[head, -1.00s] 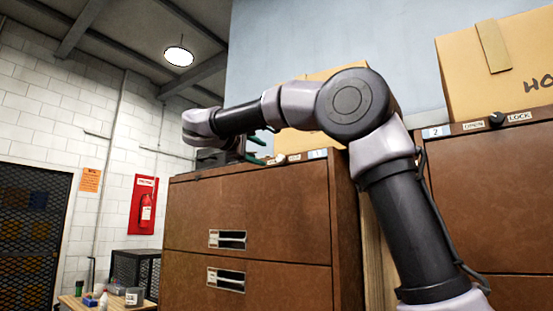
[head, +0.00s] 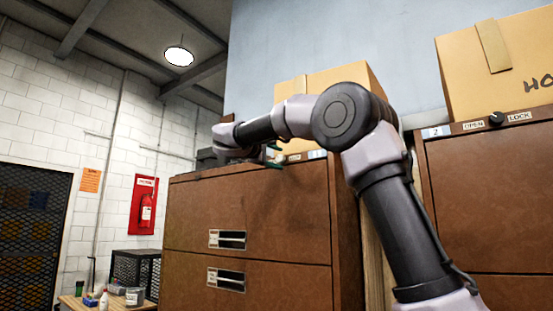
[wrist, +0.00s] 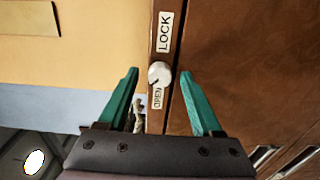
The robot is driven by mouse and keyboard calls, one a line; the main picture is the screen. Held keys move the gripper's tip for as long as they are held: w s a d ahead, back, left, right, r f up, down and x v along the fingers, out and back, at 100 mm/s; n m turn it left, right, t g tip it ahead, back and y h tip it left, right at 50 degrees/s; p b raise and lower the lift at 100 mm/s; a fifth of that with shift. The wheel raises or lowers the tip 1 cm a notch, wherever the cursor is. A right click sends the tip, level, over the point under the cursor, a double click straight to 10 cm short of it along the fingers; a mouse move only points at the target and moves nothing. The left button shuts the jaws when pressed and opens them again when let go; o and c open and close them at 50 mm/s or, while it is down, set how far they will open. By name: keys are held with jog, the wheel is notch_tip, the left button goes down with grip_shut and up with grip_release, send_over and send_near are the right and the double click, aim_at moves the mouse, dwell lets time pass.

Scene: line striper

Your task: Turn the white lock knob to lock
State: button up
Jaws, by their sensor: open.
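The white lock knob (wrist: 159,73) sits on the cabinet's narrow top strip in the wrist view, between a LOCK label (wrist: 165,32) and an OPEN label (wrist: 157,98). A dark mark on the knob points toward the OPEN side. My gripper (wrist: 160,73) has green fingers spread on either side of the knob, with a gap to it; I see no contact. In the head view my gripper (head: 273,155) is at the top front edge of the left brown cabinet (head: 250,206). There the white knob is hidden by the gripper or too small to tell.
A second brown cabinet (head: 490,200) on the right has a black knob (head: 496,119) between OPEN and LOCK labels. Cardboard boxes stand on both cabinets, one behind my gripper (head: 330,85). A small table (head: 75,303) with items stands at lower left.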

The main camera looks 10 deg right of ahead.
jog(key=shift+c, duration=0.4)
grip_shut()
jog(key=shift+m, duration=0.3)
jog(key=m, duration=0.3)
jog(key=shift+m, duration=0.4)
jog(key=m, duration=0.4)
jog(key=shift+m, duration=0.3)
jog(key=m, duration=0.4)
jog(key=shift+m, duration=2.4)
